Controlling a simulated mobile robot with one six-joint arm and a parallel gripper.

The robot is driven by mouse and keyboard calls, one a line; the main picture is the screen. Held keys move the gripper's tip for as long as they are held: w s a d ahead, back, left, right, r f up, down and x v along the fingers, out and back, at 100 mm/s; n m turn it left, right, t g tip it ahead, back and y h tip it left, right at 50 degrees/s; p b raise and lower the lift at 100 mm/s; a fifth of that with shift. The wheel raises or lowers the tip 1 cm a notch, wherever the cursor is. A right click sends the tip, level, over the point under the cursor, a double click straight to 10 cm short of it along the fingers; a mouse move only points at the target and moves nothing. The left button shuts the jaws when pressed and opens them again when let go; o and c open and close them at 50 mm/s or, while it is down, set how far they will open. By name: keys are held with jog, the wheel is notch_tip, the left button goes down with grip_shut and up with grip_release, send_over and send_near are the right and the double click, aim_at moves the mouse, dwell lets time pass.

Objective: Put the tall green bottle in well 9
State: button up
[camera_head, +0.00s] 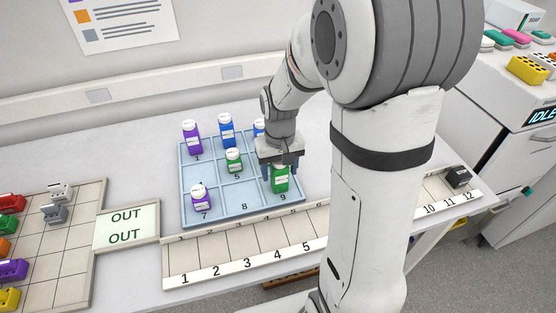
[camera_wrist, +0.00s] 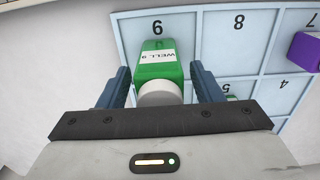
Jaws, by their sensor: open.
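The tall green bottle (camera_head: 280,179) with a white label stands in well 9 of the blue tray (camera_head: 246,217), at the tray's front right corner. In the wrist view the green bottle (camera_wrist: 159,67) has a label reading "WELL 9" and a pale cap, and the printed 9 shows just beyond it. My gripper (camera_head: 280,167) is around the upper part of the bottle. In the wrist view its two blue fingers (camera_wrist: 162,84) stand on either side of the bottle, with a gap visible at least on the right.
The tray also holds purple bottles (camera_head: 192,138), blue bottles (camera_head: 227,131) and a short green bottle (camera_head: 234,161) in well 5. Well 8 (camera_head: 242,196) is empty. A numbered rack (camera_head: 231,257) lies in front; an OUT sign (camera_head: 126,227) and coloured blocks are at left.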

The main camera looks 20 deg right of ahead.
notch_tip(320, 180, up, 11)
jog(key=shift+f, duration=0.15)
jog(key=shift+s+r, duration=0.15)
jog(key=shift+r, duration=0.55)
jog(key=s+t, duration=0.3)
jog(key=s, duration=1.1)
jog(key=shift+a, duration=0.15)
jog(key=shift+f, duration=0.1)
